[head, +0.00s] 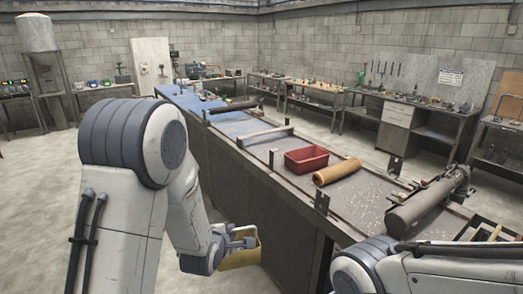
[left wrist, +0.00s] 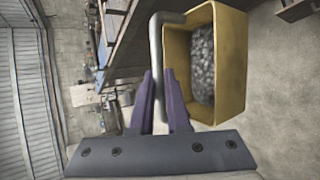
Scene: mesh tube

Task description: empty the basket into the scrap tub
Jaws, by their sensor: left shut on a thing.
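My left gripper (head: 232,240) is low beside the near side of the long bench. In the left wrist view its dark purple fingers (left wrist: 166,100) are shut on the grey bent handle (left wrist: 156,60) of a yellow basket (left wrist: 238,55). The basket also shows in the head view (head: 241,259), partly behind the gripper. Grey lumpy scraps (left wrist: 202,65) are inside it. A red open tub (head: 306,160) sits on the bench top; I cannot tell whether it is the scrap tub.
The long bench (head: 270,215) runs from the back left to the front right, its tall dark side close to my left gripper. A tan roll (head: 337,172) lies beside the red tub. Open concrete floor lies at the left.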

